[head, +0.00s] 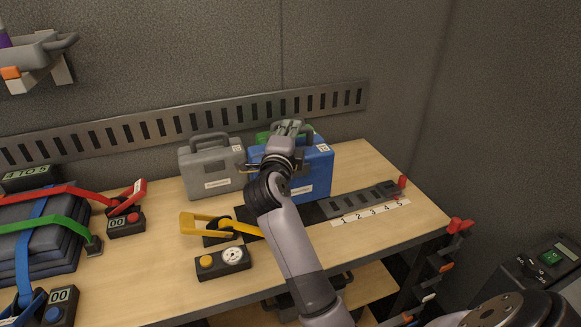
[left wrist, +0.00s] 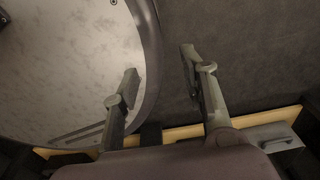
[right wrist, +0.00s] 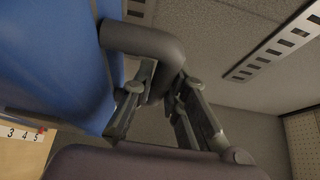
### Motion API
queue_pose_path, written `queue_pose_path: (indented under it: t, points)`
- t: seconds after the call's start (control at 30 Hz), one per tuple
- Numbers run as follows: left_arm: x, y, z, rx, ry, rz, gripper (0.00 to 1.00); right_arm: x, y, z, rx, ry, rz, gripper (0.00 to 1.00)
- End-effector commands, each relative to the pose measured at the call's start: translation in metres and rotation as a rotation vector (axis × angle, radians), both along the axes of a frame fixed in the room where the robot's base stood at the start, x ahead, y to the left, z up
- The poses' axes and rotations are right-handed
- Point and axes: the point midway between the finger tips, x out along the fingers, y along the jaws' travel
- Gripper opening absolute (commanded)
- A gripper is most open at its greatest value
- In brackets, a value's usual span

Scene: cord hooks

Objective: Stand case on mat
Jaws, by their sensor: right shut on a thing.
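A blue case (head: 312,178) stands upright near the back right of the table, with a white label on its front. My right gripper (head: 290,128) is at its top. In the right wrist view the fingers (right wrist: 155,95) are shut around the dark handle (right wrist: 145,42), with the blue side (right wrist: 55,60) to the left. A dark flat patch (head: 309,213), perhaps the mat, shows at the case's foot; I cannot tell whether the case touches it. My left gripper (left wrist: 163,85) is open and empty, away from the cases.
A grey case (head: 212,170) stands just left of the blue one, and a green case (head: 264,137) shows partly behind. A slotted grey strip (head: 365,200) and numbered strip (head: 370,213) lie to the right. A yellow lever (head: 200,224), dial box (head: 222,261) and strapped dark stack (head: 40,235) are left.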

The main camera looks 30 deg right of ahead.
Motion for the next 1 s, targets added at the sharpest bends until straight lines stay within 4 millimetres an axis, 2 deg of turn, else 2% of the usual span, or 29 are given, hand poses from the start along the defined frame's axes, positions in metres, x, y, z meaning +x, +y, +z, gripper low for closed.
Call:
queue_pose_path:
  t: [0.03,0.1,0.37,0.6,1.0]
  points:
    - [0.002,-0.001,-0.003,-0.001,-0.003,0.001,0.40,0.000,0.000,-0.013,-0.004,0.001,-0.001,0.00]
    - [0.005,-0.002,-0.004,-0.003,-0.009,0.001,0.40,0.000,0.000,-0.025,-0.004,-0.001,0.000,0.00]
    - [0.018,-0.011,-0.006,-0.015,-0.029,0.004,0.40,0.000,0.000,-0.047,-0.003,-0.004,-0.001,0.00]
    - [0.016,-0.011,-0.012,-0.015,-0.025,0.003,0.40,0.000,0.000,-0.081,-0.003,-0.001,0.000,0.00]
    - [0.011,-0.008,-0.013,-0.010,-0.018,0.001,0.40,0.000,0.000,-0.086,-0.003,-0.006,0.000,0.00]
